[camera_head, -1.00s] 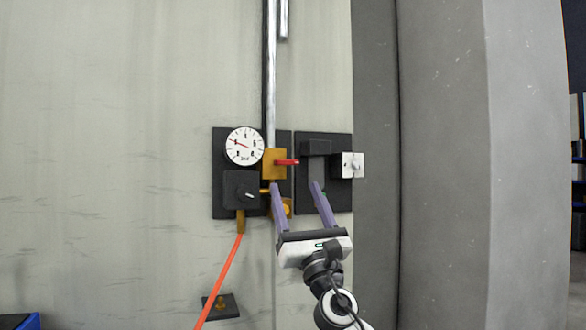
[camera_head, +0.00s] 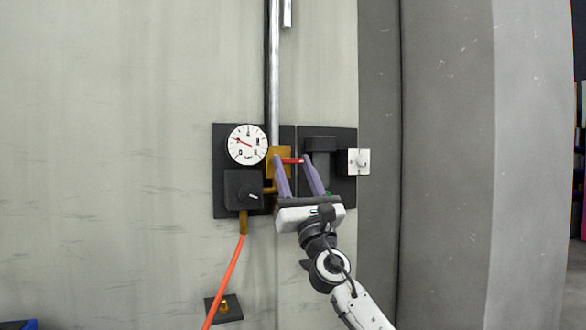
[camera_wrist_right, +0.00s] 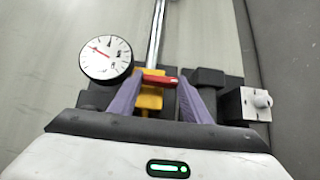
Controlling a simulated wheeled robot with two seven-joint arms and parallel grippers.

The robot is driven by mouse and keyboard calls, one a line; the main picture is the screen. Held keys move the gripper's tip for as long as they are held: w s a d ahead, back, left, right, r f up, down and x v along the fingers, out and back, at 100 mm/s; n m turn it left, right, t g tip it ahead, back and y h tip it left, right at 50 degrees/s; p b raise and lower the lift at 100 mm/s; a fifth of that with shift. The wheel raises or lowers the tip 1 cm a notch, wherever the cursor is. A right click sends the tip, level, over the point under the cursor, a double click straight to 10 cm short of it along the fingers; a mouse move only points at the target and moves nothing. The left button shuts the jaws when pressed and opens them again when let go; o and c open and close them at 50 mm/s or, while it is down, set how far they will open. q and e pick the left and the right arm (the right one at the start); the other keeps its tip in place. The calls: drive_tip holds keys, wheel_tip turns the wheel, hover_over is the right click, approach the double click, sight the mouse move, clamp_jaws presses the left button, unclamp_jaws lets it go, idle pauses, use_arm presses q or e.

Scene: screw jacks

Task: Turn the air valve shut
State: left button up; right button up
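The air valve is a brass-yellow block (camera_head: 271,164) on the steel pipe, with a red lever (camera_head: 292,160) pointing sideways to the right. The lever also shows in the wrist view (camera_wrist_right: 160,79). My right gripper (camera_head: 292,158) is open, with its purple fingers pointing up and the lever between their tips. The left finger overlaps the valve body and the right fingertip is at the lever's free end. I cannot tell whether either finger touches it. My left gripper is not in view.
A round white gauge (camera_head: 247,144) sits left of the valve, above a black box with a knob (camera_head: 243,190). An orange hose (camera_head: 225,279) runs down from the box. A white switch box (camera_head: 353,162) is on the right. A grey pillar (camera_head: 445,180) stands further right.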

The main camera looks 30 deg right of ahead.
drive_tip(key=shift+h, duration=0.3)
drive_tip(key=c, duration=0.4)
